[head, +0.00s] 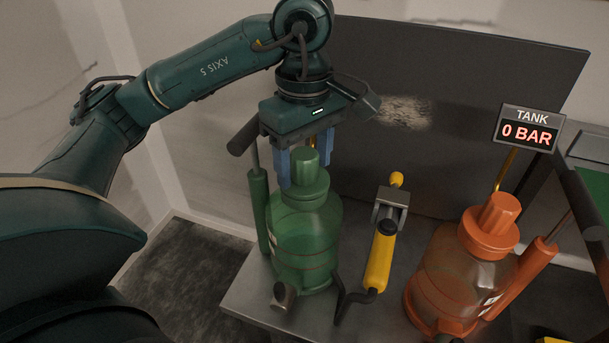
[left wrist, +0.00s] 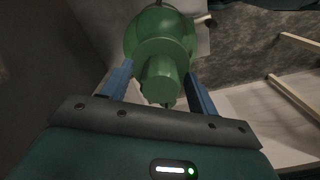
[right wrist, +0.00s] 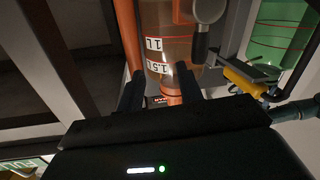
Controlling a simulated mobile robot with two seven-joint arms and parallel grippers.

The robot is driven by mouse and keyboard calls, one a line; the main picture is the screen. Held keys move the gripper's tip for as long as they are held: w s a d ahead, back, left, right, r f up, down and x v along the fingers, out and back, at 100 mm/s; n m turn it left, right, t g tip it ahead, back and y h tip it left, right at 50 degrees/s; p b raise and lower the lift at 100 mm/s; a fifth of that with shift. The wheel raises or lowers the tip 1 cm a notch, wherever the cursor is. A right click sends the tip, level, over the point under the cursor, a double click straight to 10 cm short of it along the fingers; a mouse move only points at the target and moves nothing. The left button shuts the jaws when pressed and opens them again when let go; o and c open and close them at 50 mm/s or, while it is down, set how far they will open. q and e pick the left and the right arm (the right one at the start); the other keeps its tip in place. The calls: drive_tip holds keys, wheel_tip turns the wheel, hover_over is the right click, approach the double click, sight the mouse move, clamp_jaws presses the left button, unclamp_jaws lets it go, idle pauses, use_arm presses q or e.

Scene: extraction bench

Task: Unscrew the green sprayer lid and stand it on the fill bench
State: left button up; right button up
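The green sprayer (head: 305,240) stands upright on a grey bench (head: 245,305), with its green lid (head: 305,185) on top. My left gripper (head: 306,160) points down over the lid, its blue fingers on either side of the lid's knob. In the left wrist view the lid (left wrist: 159,78) lies between the spread fingers (left wrist: 160,90), with a gap visible on each side. My right gripper (right wrist: 158,88) is open in the right wrist view, its black fingers in front of the orange sprayer (right wrist: 165,45). I cannot tell whether it touches anything.
The orange sprayer with its orange lid (head: 490,225) stands right of the green one. A yellow-handled tool (head: 381,255) in a grey clamp is between them. A dark panel (head: 450,110) rises behind. A tank display (head: 528,128) reads 0 BAR.

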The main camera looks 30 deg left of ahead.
use_arm(q)
drive_tip(key=m, duration=0.5)
drive_tip(key=shift+m+b, duration=0.35)
drive_tip(key=shift+m, duration=0.05)
drive_tip(key=m, duration=0.4)
drive_tip(key=shift+s+m, duration=0.1)
drive_tip(key=shift+m, duration=0.2)
drive_tip(key=m+b, duration=0.1)
drive_tip(key=m, duration=0.9)
drive_tip(key=shift+m, duration=0.4)
drive_tip(key=shift+c, duration=0.2)
